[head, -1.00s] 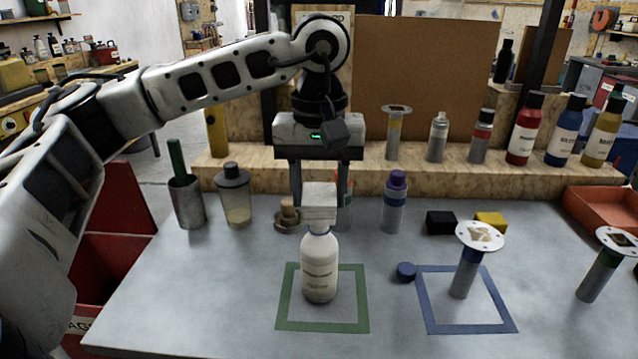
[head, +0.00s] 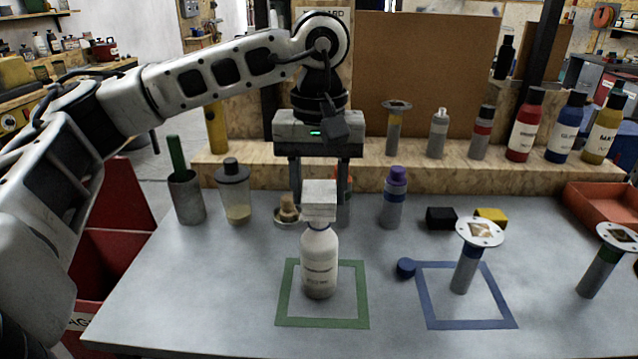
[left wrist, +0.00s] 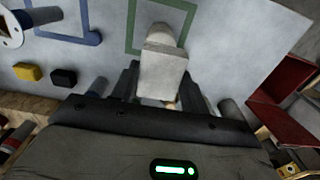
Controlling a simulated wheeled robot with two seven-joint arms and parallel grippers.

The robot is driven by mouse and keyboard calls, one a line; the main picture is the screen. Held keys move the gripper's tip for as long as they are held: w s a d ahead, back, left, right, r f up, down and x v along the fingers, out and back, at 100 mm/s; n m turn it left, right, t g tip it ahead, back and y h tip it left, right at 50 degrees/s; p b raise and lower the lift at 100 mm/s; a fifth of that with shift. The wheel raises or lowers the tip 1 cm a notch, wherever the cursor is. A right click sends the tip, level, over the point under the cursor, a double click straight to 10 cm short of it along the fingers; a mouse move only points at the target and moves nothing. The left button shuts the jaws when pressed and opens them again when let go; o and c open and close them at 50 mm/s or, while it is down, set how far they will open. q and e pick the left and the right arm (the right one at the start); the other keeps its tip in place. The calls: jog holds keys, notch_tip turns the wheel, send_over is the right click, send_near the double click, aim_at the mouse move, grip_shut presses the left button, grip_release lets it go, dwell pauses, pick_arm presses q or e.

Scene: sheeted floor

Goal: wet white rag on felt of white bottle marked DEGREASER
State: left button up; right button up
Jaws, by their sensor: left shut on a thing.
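The white bottle (head: 319,266) stands upright inside the green square outline on the table. Its label is too small to read for certain. The white rag (head: 320,198), a folded block, sits right over the bottle's top and hides the felt there. My left gripper (head: 320,200) points down from above and is shut on the rag. In the left wrist view the rag (left wrist: 161,75) lies between the fingers, with the bottle (left wrist: 163,34) partly hidden behind it. Whether the rag presses on the felt cannot be told. My right gripper is not in view.
A purple-capped bottle (head: 394,200), a small dish (head: 287,222), a clear jar (head: 234,196) and a metal cup (head: 187,200) stand behind. A blue cap (head: 405,268) lies by the blue square outline (head: 470,325). A disc-topped bottle (head: 463,272) stands there. The front left table is clear.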

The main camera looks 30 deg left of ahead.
aim_at(319, 190)
pick_arm(q)
jog(key=shift+f+b, duration=0.35)
jog(key=shift+f, duration=0.1)
dwell(1.2)
jog(key=shift+r+p, duration=2.6)
jog(key=shift+r, duration=1.05)
